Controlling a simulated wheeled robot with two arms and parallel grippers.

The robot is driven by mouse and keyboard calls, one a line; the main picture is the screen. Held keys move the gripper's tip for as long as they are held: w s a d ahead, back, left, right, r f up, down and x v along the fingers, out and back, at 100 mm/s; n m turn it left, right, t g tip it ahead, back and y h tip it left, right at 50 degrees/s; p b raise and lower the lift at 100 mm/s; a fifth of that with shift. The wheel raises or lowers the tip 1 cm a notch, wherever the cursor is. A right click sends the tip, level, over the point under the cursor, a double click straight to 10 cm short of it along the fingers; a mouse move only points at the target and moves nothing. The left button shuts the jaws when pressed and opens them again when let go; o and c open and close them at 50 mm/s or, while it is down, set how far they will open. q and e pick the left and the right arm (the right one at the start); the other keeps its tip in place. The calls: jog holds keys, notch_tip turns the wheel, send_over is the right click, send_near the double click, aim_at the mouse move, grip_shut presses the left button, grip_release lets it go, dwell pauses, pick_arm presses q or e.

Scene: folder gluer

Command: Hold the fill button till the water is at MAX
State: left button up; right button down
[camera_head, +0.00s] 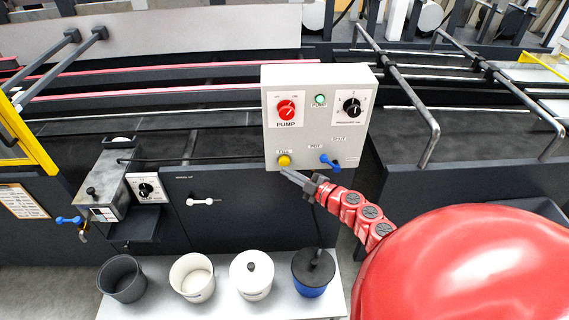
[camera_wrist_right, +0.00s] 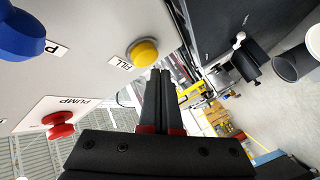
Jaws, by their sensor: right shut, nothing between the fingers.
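The yellow fill button (camera_head: 284,160) is at the lower left of the white control box (camera_head: 318,135), under a FILL label. It also shows in the right wrist view (camera_wrist_right: 144,53). My right gripper (camera_head: 285,171) is shut and empty, with its fingertips just below the button in the head view. In the right wrist view the fingertips (camera_wrist_right: 160,72) lie close to the button; I cannot tell whether they touch it. No water level or MAX mark can be made out. My left gripper is not in view.
The box also carries a red pump knob (camera_head: 286,109), a black pressure knob (camera_head: 352,107), a green lamp (camera_head: 320,99) and a blue valve handle (camera_head: 330,161). Several pots, including a white one (camera_head: 193,278), stand on a pale shelf below. Metal bars (camera_head: 410,100) stand at right.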

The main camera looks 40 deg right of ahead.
jog(key=shift+w+d, duration=0.1)
jog(key=shift+w, duration=0.05)
dwell(0.6)
jog(key=shift+w+d, duration=0.15)
jog(key=shift+w, duration=0.1)
jog(key=shift+w+d, duration=0.25)
jog(key=shift+w, duration=0.15)
dwell(0.8)
jog(key=shift+s, duration=0.1)
dwell(2.1)
jog(key=shift+s+a+p, duration=0.35)
jog(key=shift+s+a, duration=0.15)
jog(key=shift+s, duration=0.15)
jog(key=s+a, duration=0.1)
jog(key=s+p, duration=0.1)
jog(key=s, duration=0.1)
jog(key=s+a, duration=0.1)
jog(key=shift+s+a+p, duration=0.15)
jog(key=shift+a+p, duration=0.15)
jog(key=shift+p, duration=0.1)
